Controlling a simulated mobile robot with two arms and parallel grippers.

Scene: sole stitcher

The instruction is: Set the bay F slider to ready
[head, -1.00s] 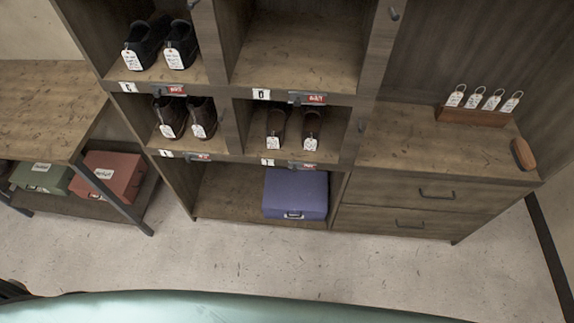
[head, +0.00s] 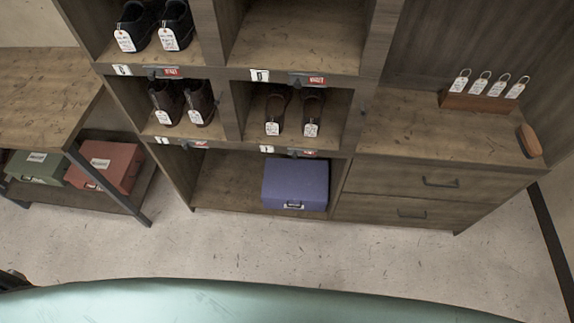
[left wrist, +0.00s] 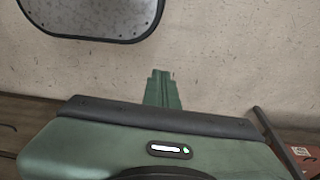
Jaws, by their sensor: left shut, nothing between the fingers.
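Each shoe bay has a small white letter plate and a dark slider strip with a red patch on its front edge. The lower-right plate (head: 266,149) may be bay F, but its letter is too small to read. Its slider (head: 302,153) sits just right of the plate, under a pair of tagged brown shoes (head: 292,112); its setting is unreadable. In the left wrist view my left gripper (left wrist: 162,86) is shut and empty, pointing at a pale surface away from the sliders. My right gripper is not in view.
A purple box (head: 295,184) stands in the open bay below. Drawers (head: 425,182) are at right, with a key-tag rack (head: 490,101) and a brush (head: 529,141) on top. A bench (head: 45,100) with boxes beneath is at left. Floor before the shelves is clear.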

